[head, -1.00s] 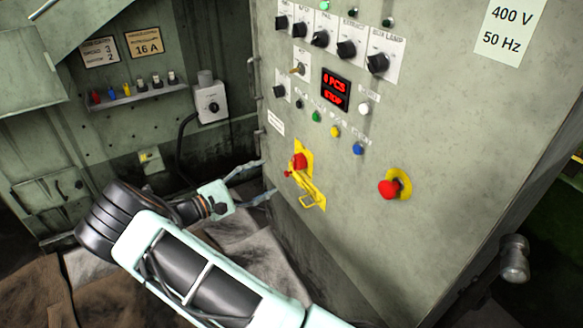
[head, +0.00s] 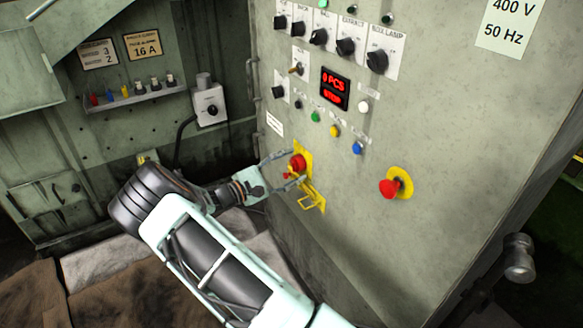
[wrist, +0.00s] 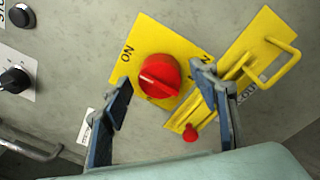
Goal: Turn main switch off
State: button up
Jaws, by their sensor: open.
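The main switch is a red rotary knob (wrist: 159,76) on a yellow plate (wrist: 150,42) marked ON. In the wrist view its pale pointer line slants from upper left to lower right. A yellow hasp with a handle loop (wrist: 285,62) and a small red knob (wrist: 190,134) sits beside it. My gripper (wrist: 160,92) is open, with one finger on each side of the red knob. Its fingers do not appear to be closed on it. In the head view the gripper (head: 283,170) is at the switch (head: 297,164) on the cabinet front, above the yellow hasp loop (head: 310,201).
A red emergency button (head: 390,187) on a yellow base is to the right. Black dials, coloured buttons and a red display (head: 335,88) are above. A grey switch box (head: 208,104) is at the left. The panel between switch and emergency button is clear.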

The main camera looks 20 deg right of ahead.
jog(key=c, duration=1.2)
jog(key=shift+o, duration=0.2)
jog(key=shift+n, duration=0.3)
jog(key=n+p, duration=0.3)
jog(key=shift+r+n, duration=0.2)
jog(key=shift+n, duration=0.1)
jog(key=n+p, duration=0.2)
jog(key=n, duration=0.2)
jog(key=shift+g+y, duration=0.3)
jog(key=shift+g, duration=0.1)
jog(key=n+p, duration=0.1)
jog(key=n, duration=0.3)
jog(key=shift+w+g, duration=0.1)
jog(key=shift+g, duration=0.2)
jog(key=n, duration=0.4)
jog(key=shift+w+f+g, duration=0.1)
jog(key=shift+g, duration=0.2)
jog(key=shift+n, duration=0.4)
